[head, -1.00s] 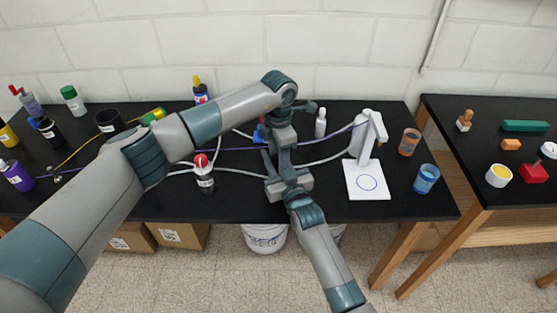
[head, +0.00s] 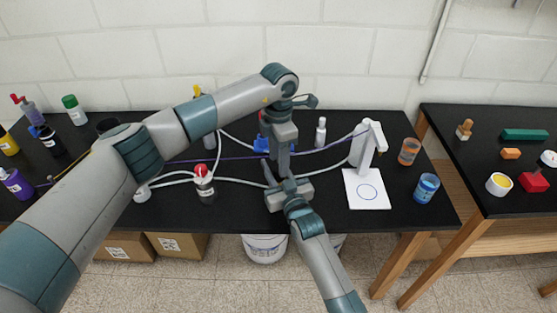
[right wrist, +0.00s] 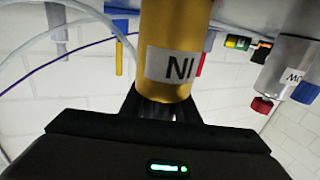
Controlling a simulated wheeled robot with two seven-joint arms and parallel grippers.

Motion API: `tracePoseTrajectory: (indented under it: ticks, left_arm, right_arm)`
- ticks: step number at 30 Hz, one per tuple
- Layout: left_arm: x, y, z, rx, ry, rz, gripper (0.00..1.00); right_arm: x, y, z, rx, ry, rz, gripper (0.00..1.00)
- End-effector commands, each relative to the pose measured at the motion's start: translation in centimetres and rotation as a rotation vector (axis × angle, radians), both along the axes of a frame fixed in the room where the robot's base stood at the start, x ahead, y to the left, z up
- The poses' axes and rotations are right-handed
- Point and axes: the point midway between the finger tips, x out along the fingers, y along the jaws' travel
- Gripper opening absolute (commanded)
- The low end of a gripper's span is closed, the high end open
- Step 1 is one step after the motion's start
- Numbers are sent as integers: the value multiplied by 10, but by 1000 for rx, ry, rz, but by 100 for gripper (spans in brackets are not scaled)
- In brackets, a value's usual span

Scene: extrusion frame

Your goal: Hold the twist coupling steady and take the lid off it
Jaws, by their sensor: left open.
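A gold cylinder (right wrist: 178,30) with a white label reading "NI" fills the middle of the right wrist view; it appears to be the twist coupling. The black fingers of my right gripper (right wrist: 163,105) meet its sides and appear shut on it. The lid cannot be made out. In the head view my right gripper (head: 279,177) points up and away from the lower edge, and the coupling is hidden there by the grippers. My left gripper (head: 280,158) is open, points down and overlaps the right gripper's fingers; the gap between them cannot be judged.
A blue object (head: 261,144) is close behind the left gripper. A white bottle (head: 321,132), a white stand (head: 364,150) and orange (head: 408,152) and blue cups (head: 426,188) are to the right.

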Motion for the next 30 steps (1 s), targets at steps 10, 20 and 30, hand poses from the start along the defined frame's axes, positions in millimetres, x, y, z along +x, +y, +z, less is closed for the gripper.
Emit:
tracePoseTrajectory:
  ticks: [10, 20, 30]
  left_arm:
    - [0, 0, 0, 0, 0, 0, 47]
    - [0, 0, -5, 0, 0, 0, 47]
    - [0, 0, -17, 0, 0, 0, 47]
  right_arm:
    - [0, 0, 0, 0, 0, 0, 48]
    - [-13, -6, -2, 0, 1, 0, 48]
    - [-61, -24, -4, -1, 2, 0, 48]
